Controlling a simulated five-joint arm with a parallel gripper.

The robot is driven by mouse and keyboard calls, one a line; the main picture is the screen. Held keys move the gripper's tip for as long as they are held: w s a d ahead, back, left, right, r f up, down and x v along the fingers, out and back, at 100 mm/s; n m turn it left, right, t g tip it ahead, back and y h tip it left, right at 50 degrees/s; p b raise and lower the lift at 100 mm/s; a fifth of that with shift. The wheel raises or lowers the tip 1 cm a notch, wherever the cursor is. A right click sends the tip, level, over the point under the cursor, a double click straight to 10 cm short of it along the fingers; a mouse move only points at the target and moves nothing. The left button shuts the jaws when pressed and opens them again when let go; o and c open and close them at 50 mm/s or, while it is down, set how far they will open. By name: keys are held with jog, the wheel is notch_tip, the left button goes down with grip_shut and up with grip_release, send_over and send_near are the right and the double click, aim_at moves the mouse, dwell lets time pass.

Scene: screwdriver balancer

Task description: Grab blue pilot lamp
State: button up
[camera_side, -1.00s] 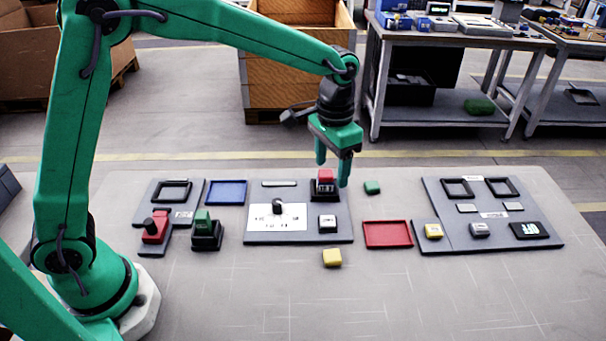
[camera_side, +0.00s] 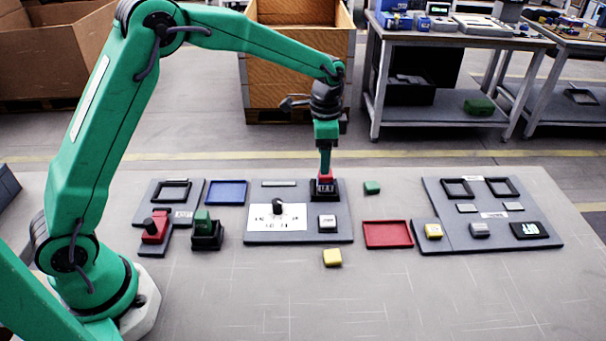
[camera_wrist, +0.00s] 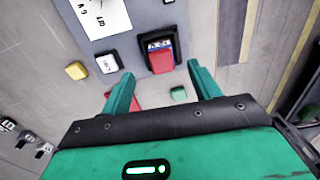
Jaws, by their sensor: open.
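No separate blue pilot lamp can be clearly picked out. A red block (camera_side: 325,174) sits upright in a black holder (camera_side: 325,194) at the back right corner of the middle panel. In the wrist view the red block (camera_wrist: 161,61) shows a blue and white strip on its far side. My gripper (camera_side: 325,168) is just above this block, and its fingers overlap it in the side view. In the wrist view my gripper (camera_wrist: 160,74) is open, with the fingertips apart on either side of the block's near end. Nothing is visibly held.
A green block (camera_side: 372,187) lies to the right of the holder. A red tray (camera_side: 388,234) and a yellow block (camera_side: 332,257) are nearer the front. A blue tray (camera_side: 227,192) and a green switch (camera_side: 205,224) stand left. The right panel (camera_side: 465,211) holds several small parts.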

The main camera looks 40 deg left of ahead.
aim_at(323, 177)
jog(key=shift+f, duration=1.2)
jog(key=shift+f, duration=2.6)
jog(key=c, duration=1.1)
jog(key=shift+w+r, duration=0.1)
jog(key=shift+r, duration=0.1)
jog(key=shift+r, duration=1.3)
jog(key=s+d+r, duration=0.2)
jog(key=d, duration=0.1)
jog(key=s+d+r, duration=0.5)
jog(key=d+r, duration=0.1)
jog(key=shift+s+d, duration=0.1)
jog(key=shift+s, duration=0.05)
